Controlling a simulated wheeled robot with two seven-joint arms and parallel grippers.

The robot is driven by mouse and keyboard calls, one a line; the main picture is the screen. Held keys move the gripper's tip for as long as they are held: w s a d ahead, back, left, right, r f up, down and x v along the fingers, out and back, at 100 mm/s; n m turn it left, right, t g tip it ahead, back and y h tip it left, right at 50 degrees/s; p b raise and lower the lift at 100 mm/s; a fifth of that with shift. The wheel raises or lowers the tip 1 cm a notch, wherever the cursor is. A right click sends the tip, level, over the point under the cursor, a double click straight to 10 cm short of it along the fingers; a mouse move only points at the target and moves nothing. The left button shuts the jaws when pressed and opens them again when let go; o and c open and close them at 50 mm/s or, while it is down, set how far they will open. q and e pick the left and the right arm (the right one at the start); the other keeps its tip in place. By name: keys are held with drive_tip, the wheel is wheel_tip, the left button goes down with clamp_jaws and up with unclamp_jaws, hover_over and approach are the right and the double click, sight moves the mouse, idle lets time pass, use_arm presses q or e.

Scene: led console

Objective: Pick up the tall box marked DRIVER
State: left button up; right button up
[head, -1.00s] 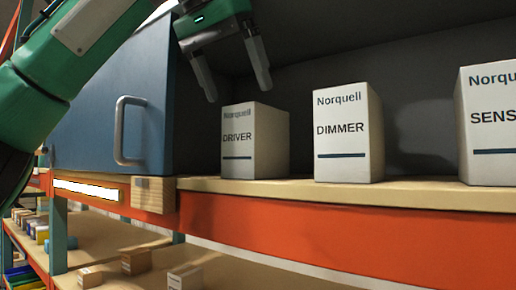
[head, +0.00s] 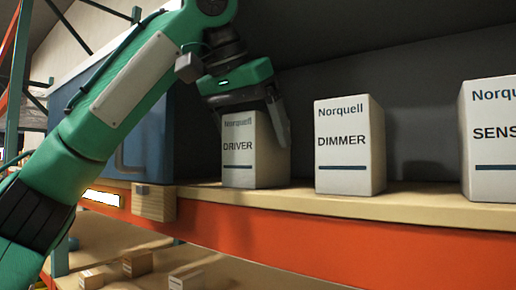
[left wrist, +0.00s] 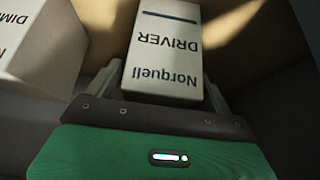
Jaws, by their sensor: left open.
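The tall white box marked DRIVER (head: 254,160) stands upright on the wooden shelf. It also shows upside down in the left wrist view (left wrist: 166,45). My left gripper (head: 252,118) is over the top of this box, with one finger down on each side of it. In the left wrist view the fingers (left wrist: 162,80) flank the box; they are open, and I cannot tell whether either touches it. My right gripper is not in view.
A white box marked DIMMER (head: 342,145) stands to the right, with a SENS-marked box (head: 490,140) beyond it. A blue cabinet door (head: 140,130) is at the left behind my arm. The shelf (head: 400,206) has an orange front beam.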

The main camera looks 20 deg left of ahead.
use_arm(q)
drive_tip(key=shift+s, duration=0.1)
drive_tip(key=shift+c, duration=0.6)
drive_tip(key=c, duration=1.1)
